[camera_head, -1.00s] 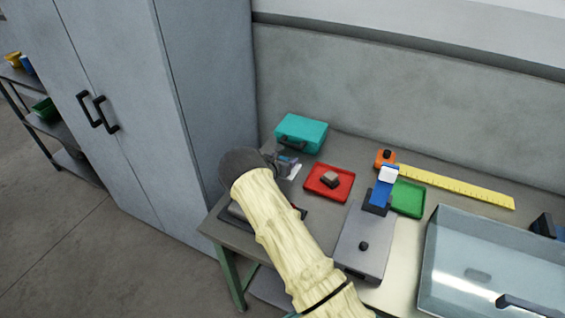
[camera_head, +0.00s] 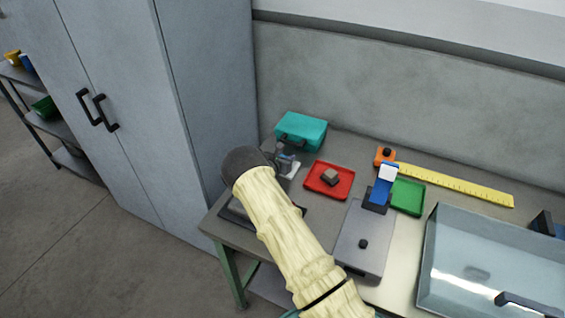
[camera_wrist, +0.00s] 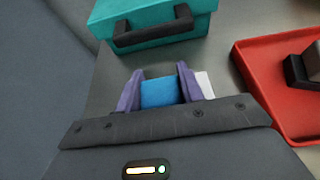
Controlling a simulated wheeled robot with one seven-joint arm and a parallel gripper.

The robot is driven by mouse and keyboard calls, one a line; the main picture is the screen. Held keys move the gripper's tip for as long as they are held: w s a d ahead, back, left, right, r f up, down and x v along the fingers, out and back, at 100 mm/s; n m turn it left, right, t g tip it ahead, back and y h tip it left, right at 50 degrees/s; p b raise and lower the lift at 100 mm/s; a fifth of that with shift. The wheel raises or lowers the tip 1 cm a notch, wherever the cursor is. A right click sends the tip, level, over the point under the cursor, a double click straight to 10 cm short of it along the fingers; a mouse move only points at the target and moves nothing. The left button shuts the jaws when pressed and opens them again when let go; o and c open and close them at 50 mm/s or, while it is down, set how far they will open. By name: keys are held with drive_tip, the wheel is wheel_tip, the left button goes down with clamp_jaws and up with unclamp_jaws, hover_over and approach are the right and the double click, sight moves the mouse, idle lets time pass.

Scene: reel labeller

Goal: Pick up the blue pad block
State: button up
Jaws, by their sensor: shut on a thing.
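The blue pad block (camera_wrist: 158,92) sits between the two purple fingers of my gripper (camera_wrist: 159,88) in the wrist view. The fingers are shut on its sides. A white piece (camera_wrist: 204,84) shows just right of the right finger. In the head view my gripper (camera_head: 283,160) is at the left end of the table, just in front of the teal case, and the pale sleeve of my arm covers part of the table. The block is mostly hidden there, and whether it is clear of the surface below cannot be told.
A teal case (camera_head: 301,131) with a dark handle stands just behind my gripper. A red tray (camera_head: 318,190) with a grey block (camera_head: 330,177) lies to the right. Further right are a grey device (camera_head: 362,225), a green tray (camera_head: 408,197), a yellow ruler (camera_head: 455,184) and a clear bin (camera_head: 430,262).

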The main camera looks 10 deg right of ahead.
wheel_tip(320, 180, up, 10)
drive_tip(key=shift+b, duration=1.05)
